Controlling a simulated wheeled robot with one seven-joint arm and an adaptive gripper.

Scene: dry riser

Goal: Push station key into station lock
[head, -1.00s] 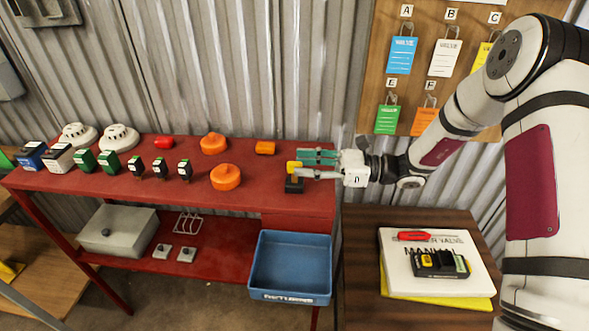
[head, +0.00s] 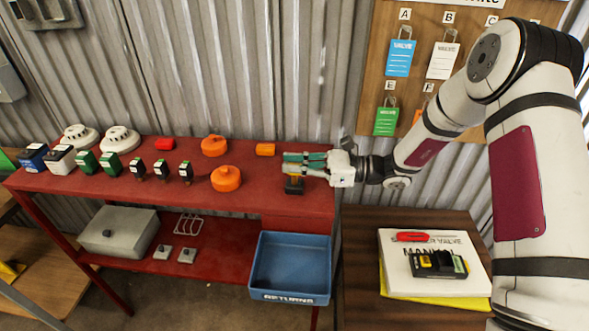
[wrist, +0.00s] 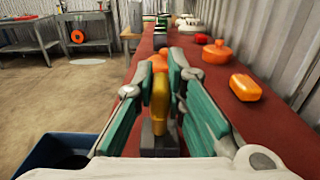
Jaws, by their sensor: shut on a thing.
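The yellow station key (wrist: 160,100) is between the two green-padded fingers of my gripper (wrist: 161,70) in the wrist view. My gripper (head: 291,163) is shut on it from the right in the head view, above the right end of the red bench. The station lock (head: 293,188) is a small dark block on the bench just under the fingers. In the wrist view, the grey block of the lock (wrist: 158,145) shows below the key. The fingers hide most of the key in the head view; I cannot tell how deep it sits in the lock.
Orange round parts (head: 225,178) and an orange block (head: 265,149) lie on the red bench (head: 250,200) to the left. A blue returns tray (head: 291,296) is below in front. A corrugated wall stands behind. A side table (head: 365,300) at right holds books.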

